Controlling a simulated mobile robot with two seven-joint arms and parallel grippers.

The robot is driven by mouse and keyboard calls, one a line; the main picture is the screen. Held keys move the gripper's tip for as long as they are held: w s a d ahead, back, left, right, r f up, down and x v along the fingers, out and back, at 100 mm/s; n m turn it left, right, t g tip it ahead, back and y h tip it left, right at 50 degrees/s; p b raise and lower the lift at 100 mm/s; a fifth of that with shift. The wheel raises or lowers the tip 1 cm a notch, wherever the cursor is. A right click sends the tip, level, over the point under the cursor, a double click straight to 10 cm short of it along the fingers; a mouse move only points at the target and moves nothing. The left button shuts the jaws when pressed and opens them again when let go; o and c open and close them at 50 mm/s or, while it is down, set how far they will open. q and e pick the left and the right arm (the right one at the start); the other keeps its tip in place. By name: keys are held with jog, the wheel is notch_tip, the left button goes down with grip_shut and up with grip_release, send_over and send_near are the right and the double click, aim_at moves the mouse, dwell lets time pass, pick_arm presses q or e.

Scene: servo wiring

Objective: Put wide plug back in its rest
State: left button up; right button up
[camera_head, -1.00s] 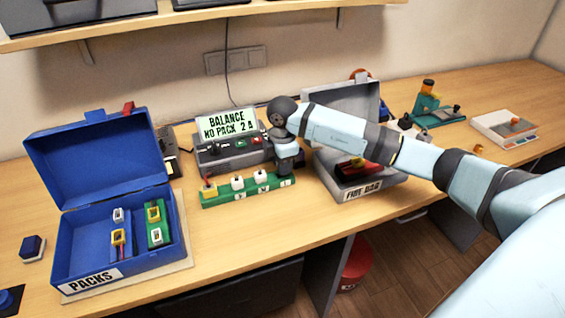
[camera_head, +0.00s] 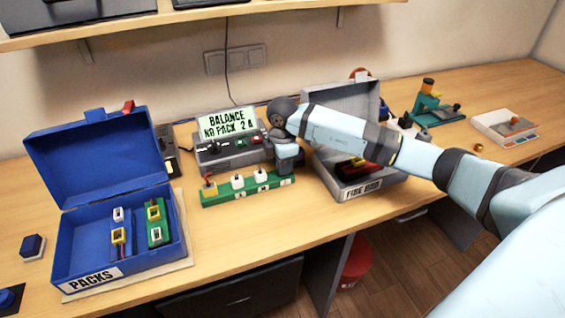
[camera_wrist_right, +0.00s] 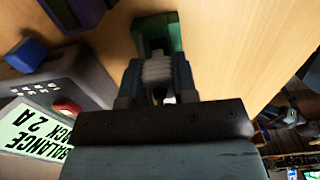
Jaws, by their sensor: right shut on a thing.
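My right gripper (camera_head: 288,170) is low over the right end of the green rest strip (camera_head: 222,200). In the right wrist view the gripper (camera_wrist_right: 158,78) is shut on a pale ridged plug (camera_wrist_right: 157,69), which I take to be the wide plug. The end of the green strip (camera_wrist_right: 174,32) lies just past the plug there. I cannot tell whether the plug is seated or just above the strip. My left gripper is out of view.
The grey balance unit (camera_head: 230,155) with its sign stands close behind the strip. An open grey FIRE BAG box (camera_head: 362,190) is close on the right. An open blue PACKS case (camera_head: 95,262) is at left. The table in front of the strip is clear.

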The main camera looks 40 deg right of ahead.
jog(key=shift+f+b, duration=0.45)
jog(key=shift+f, duration=0.45)
jog(key=o, duration=1)
jog(key=shift+r, duration=0.3)
notch_tip(320, 180, up, 13)
jog(key=shift+r, duration=0.2)
